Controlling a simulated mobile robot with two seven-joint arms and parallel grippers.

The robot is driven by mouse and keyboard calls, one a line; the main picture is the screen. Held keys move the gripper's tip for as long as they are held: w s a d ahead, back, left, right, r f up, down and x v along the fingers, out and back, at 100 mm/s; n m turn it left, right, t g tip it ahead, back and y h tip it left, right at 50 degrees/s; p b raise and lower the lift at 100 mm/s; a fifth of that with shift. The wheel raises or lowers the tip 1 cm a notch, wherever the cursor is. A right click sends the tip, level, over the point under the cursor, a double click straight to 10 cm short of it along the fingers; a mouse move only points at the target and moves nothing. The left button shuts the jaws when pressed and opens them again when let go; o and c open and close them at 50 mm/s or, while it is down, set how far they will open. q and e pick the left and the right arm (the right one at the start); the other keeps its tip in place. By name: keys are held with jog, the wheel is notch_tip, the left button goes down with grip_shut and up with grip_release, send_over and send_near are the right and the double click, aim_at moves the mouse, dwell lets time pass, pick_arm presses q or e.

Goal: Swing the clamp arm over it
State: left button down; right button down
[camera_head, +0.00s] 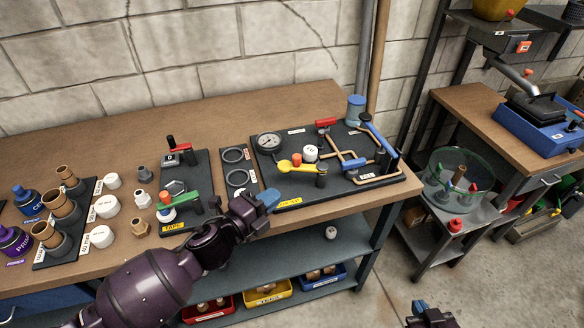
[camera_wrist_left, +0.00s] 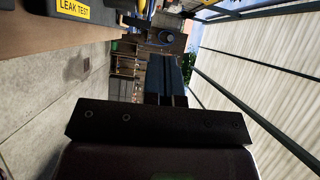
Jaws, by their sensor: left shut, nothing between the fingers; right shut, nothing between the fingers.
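The dark board (camera_head: 290,190) at the bench's right carries a yellow arm (camera_head: 296,167) with a red knob, a black post (camera_head: 321,176) at its right end, a white-capped part (camera_head: 310,153), a gauge (camera_head: 269,142) and copper pipes. A blue arm (camera_head: 377,132) is at its right. The TAPE board (camera_head: 203,164) has a green arm (camera_head: 178,201). I cannot tell which is the clamp arm. My left gripper (camera_head: 268,198) is shut and empty, in front of the yellow arm; its fingers show in the left wrist view (camera_wrist_left: 166,80). My right gripper (camera_head: 421,307) is shut and empty, low at the bottom.
The yellow LEAK TEST label (camera_wrist_left: 72,9) shows in the left wrist view. Fittings and bottles stand on the bench's left. Red, yellow and blue bins sit on the shelf below. A glass bowl (camera_head: 458,178) is right of the bench.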

pick_arm(q)
jog(key=x, duration=0.7)
jog(key=shift+w+d+r, duration=0.1)
jog(key=shift+w+d, duration=0.15)
jog(key=shift+w+a, duration=0.15)
jog(key=shift+w, duration=1.75)
